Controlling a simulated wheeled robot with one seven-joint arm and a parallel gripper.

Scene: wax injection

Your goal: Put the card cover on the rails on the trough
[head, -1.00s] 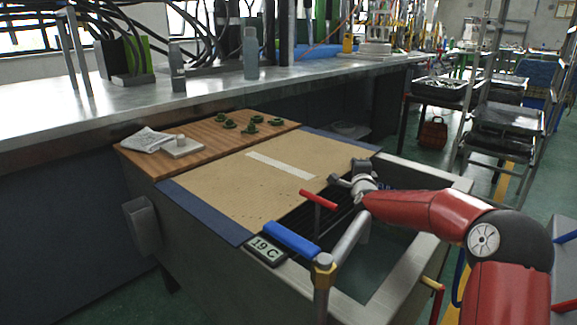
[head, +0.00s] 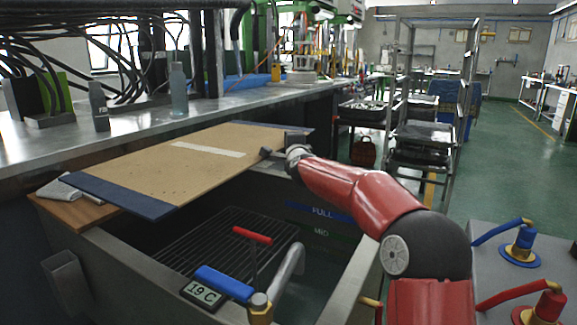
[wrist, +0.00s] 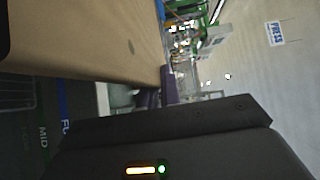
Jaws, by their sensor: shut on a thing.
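The card cover (head: 190,165) is a tan board with dark blue end strips and a pale strip in its middle. My gripper (head: 288,147) is shut on its right edge in the head view. The cover is above the left part of the trough (head: 345,275) and hides most of the wooden board. Its near blue end looks raised clear of the trough wall. In the wrist view the cover (wrist: 90,40) fills the upper left. The trough lies open below, with a wire rack (head: 215,245) inside. I cannot make out the rails.
A red-handled lever (head: 252,236), a blue-handled tap (head: 223,284) and a 19 C display (head: 201,293) stand at the trough's near side. A metal bench (head: 140,125) runs behind. A cloth (head: 55,188) shows beside the cover's left end.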

